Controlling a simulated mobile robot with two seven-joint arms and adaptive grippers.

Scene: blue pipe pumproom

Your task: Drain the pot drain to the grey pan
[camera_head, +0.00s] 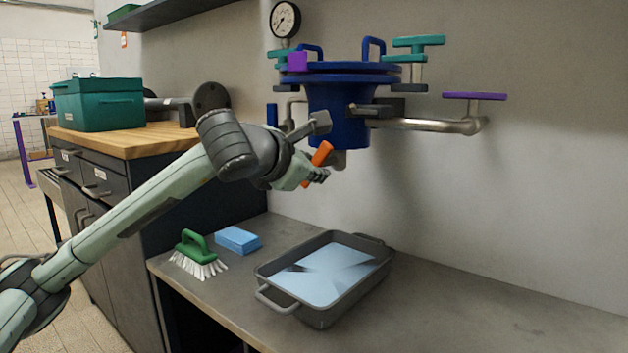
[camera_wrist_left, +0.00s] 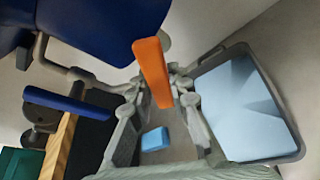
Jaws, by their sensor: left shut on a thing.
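The blue pot (camera_head: 338,118) hangs on the wall above the bench; part of it also shows in the left wrist view (camera_wrist_left: 110,22). Below it is a short drain outlet with an orange drain handle (camera_head: 322,153), which also shows in the left wrist view (camera_wrist_left: 151,66). My left gripper (camera_head: 316,176) is at this handle under the pot and is shut on it. The grey pan (camera_head: 334,310) stands on the bench below and holds a flat pale-blue surface that looks like liquid. It is at the right in the left wrist view (camera_wrist_left: 299,152). No falling stream is visible. My right gripper is not in view.
A green brush (camera_head: 195,252) and a blue sponge (camera_head: 238,240) lie left of the pan. A purple handle (camera_head: 474,96) and teal handles (camera_head: 418,41) surround the pot. A teal box (camera_head: 98,104) sits on a wooden-topped cabinet. The bench right of the pan is clear.

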